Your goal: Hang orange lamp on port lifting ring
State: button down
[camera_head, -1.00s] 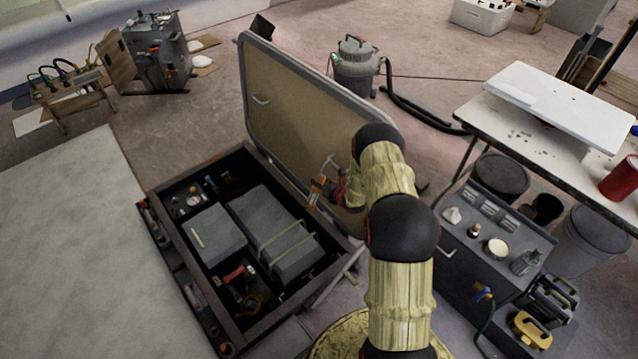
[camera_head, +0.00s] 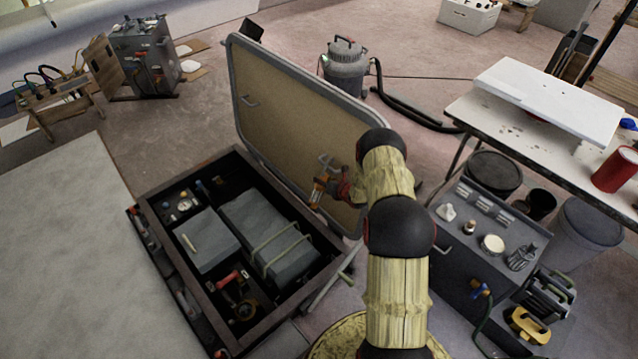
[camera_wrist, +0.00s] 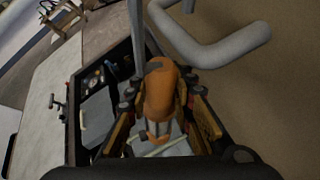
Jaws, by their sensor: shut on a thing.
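My gripper (camera_head: 335,188) is shut on the orange lamp (camera_head: 320,186) beside the inner face of the raised hatch lid (camera_head: 290,120). In the wrist view the lamp (camera_wrist: 160,92) sits between my fingers, with a thin grey rod (camera_wrist: 136,35) rising beside it. A bent grey ring or handle (camera_wrist: 210,45) on the lid is just beyond the lamp; whether they touch cannot be told. Which ring is port is not clear.
The open hatch box (camera_head: 205,290) lies below the lamp, with grey cases and tools inside. A grey cabinet (camera_head: 485,262) with small items stands right of my arm. A white-topped table (camera_head: 465,115) and a vacuum (camera_head: 345,68) are farther back.

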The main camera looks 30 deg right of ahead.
aim_at(324, 188)
jog(key=shift+w+d+f, duration=0.1)
jog(key=shift+d+f, duration=0.2)
jog(key=shift+d, duration=0.3)
jog(key=shift+f+b, duration=0.25)
jog(key=shift+b, duration=0.15)
jog(key=shift+a+f+b, duration=0.35)
jog(key=shift+f+b, duration=0.05)
jog(key=shift+f, duration=0.25)
jog(key=shift+a+f+b, duration=0.35)
jog(key=shift+f, duration=0.25)
jog(key=c, duration=1.5)
grip_release()
jog(key=shift+o, duration=0.2)
jog(key=o, duration=0.6)
jog(key=shift+s+a+f, duration=0.1)
jog(key=shift+s+f, duration=0.05)
jog(key=shift+s, duration=0.05)
